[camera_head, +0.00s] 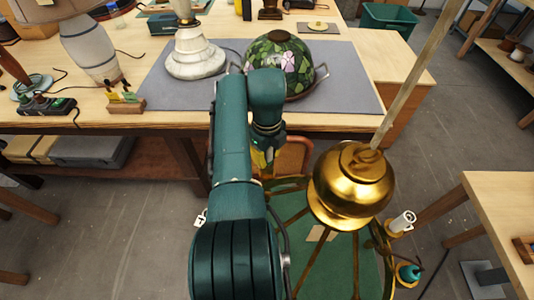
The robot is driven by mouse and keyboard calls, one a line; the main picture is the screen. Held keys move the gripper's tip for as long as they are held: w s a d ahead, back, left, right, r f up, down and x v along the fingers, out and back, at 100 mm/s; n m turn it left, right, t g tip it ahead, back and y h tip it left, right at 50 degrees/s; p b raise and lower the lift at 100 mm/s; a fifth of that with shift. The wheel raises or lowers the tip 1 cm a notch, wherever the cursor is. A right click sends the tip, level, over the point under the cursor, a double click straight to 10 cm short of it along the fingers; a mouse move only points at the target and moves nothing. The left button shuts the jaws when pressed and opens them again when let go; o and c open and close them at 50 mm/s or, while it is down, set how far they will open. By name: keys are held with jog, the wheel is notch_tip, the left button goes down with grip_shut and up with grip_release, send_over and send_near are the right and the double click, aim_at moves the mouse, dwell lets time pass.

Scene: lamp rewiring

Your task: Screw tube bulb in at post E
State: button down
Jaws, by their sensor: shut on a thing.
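The brass fixture (350,185) has a round polished body on a hanging pole and a ring with spokes below it. On the ring's right side stands a post with a white tube (401,222), tilted outward. A teal-topped post (408,272) sits lower on the ring. No letter E can be read on either. My gripper (262,158) points down beyond the ring's far side, mostly hidden by my wrist. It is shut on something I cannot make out. A small white tag (200,218) with a dark mark shows left of my arm.
The workbench behind has a grey mat (345,92) with a stained-glass shade (279,62) and a white lamp base (193,55). A side table (505,215) stands at the right.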

jog(key=shift+f+m, duration=0.1)
jog(key=shift+m, duration=0.7)
jog(key=shift+c, duration=1.8)
grip_release()
